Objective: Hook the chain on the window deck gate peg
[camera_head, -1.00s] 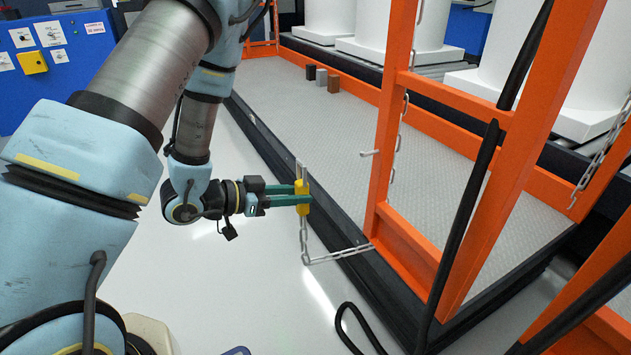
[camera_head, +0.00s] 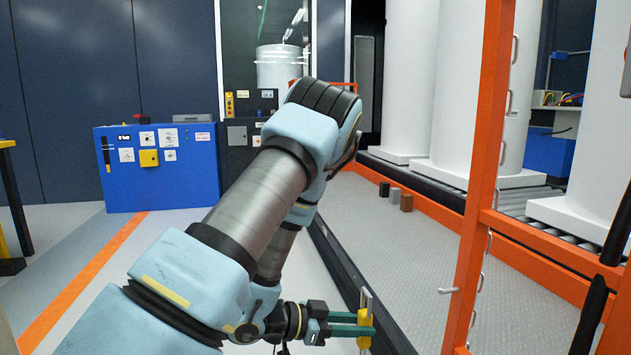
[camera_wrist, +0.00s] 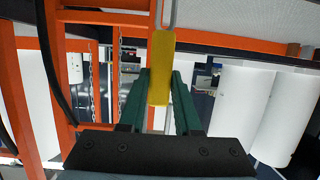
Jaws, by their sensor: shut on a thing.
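My gripper (camera_head: 352,324) is low at the lower middle of the head view, its green fingers shut on the yellow grip (camera_head: 365,328) of the chain. In the wrist view the yellow grip (camera_wrist: 161,68) stands between the green fingers, with a grey link (camera_wrist: 168,14) past its end. The peg (camera_head: 448,290) is a short pale stub on the orange gate post (camera_head: 482,190), to the right of and higher in the picture than my gripper, apart from the grip.
The orange-railed deck (camera_head: 420,240) has a grey patterned floor with several small blocks (camera_head: 395,196) at its far edge. White tanks (camera_head: 470,90) stand behind. A blue cabinet (camera_head: 158,167) stands at the left. A black hose (camera_head: 600,290) hangs at the right.

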